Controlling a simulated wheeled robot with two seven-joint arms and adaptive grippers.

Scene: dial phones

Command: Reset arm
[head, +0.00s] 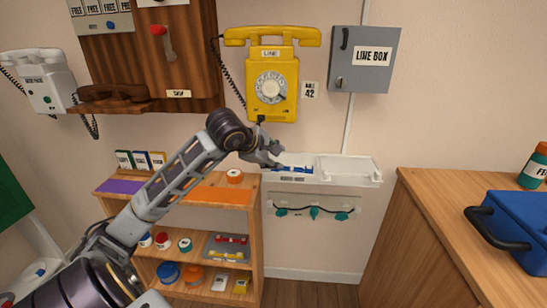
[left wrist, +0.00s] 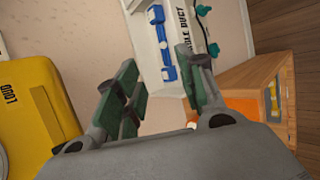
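My left gripper (head: 272,152) is in front of the wall, below the yellow wall phone (head: 272,85) and by the left part of the white duct shelf (head: 348,170). In the left wrist view its two green-padded fingers (left wrist: 160,85) are spread apart with nothing between them. The yellow phone (left wrist: 35,115) shows at the left of that view, apart from the fingers. A blue piece (head: 294,169) lies in the duct's left part; it also shows in the left wrist view (left wrist: 163,45). My right gripper is in neither view.
A wooden shelf (head: 218,209) with discs and trays stands at the lower left of the duct. A grey line box (head: 361,60) hangs right of the phone. A wooden counter (head: 440,230) with a blue toolbox (head: 519,228) is at right. A white phone (head: 45,80) hangs at left.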

